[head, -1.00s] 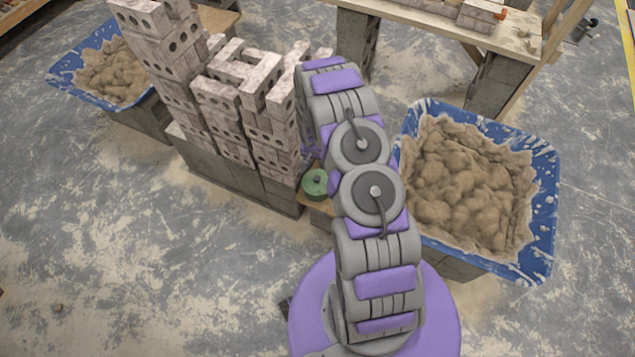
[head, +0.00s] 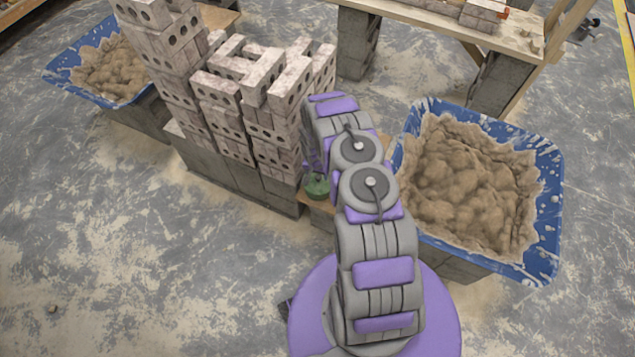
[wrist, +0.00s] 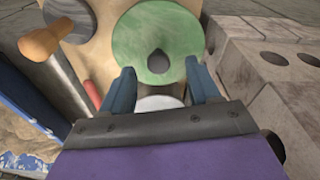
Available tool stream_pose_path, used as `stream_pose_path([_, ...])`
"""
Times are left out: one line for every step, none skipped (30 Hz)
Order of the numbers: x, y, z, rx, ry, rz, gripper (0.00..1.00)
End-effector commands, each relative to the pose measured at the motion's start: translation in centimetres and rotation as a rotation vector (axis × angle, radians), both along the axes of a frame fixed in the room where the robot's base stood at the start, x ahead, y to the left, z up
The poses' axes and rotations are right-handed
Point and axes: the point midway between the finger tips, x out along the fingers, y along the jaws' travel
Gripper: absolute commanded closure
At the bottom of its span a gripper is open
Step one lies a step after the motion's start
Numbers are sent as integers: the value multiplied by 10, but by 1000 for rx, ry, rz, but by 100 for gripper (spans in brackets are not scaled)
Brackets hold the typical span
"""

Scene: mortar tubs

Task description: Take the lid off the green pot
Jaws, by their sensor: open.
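The green pot (head: 317,190) stands on a small wooden board between the brick stack and the right tub; my arm partly covers it in the head view. In the wrist view its round green lid (wrist: 180,50) is seen from above, with a dark teardrop-shaped knob (wrist: 158,62) near its middle. My gripper (wrist: 162,82) is open, its two blue fingers spread on either side of the lid's near edge. The knob lies just beyond the fingertips, in line with the gap.
Stacked bricks (wrist: 262,62) stand close on the right in the wrist view. A tool with an orange handle (wrist: 50,38) and a white round thing (wrist: 158,103) lie near the pot. Mortar-filled blue tubs stand at right (head: 545,215) and left (head: 60,68) in the head view.

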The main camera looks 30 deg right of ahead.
Motion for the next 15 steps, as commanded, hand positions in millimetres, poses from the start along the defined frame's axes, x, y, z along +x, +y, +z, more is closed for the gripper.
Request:
stream_pose_path([0, -1, -12, 1, -1, -2, 39])
stream_pose_path([1, -2, -15, 0, -2, -2, 39])
stream_pose_path([3, -2, -19, 0, -3, -1, 39])
stream_pose_path([3, -3, -22, 0, -4, -1, 39])
stream_pose_path([4, -3, -24, 0, -4, -1, 39])
stream_pose_path([4, -3, -26, 0, -4, -1, 39])
stream_pose_path([3, -3, -26, 0, -4, -1, 39])
stream_pose_path([3, -3, -26, 0, -4, -1, 39])
stream_pose_path([4, -3, -26, 0, -4, -1, 39])
stream_pose_path([3, -3, -26, -1, -3, -1, 39])
stream_pose_path([4, -3, -25, -1, -3, -1, 39])
stream_pose_path([3, -3, -25, -1, -3, -1, 39])
stream_pose_path([3, -2, -25, -1, -3, -1, 40])
stream_pose_path([3, -2, -25, -2, -2, -1, 43])
stream_pose_path([4, -2, -25, -2, -2, -1, 46])
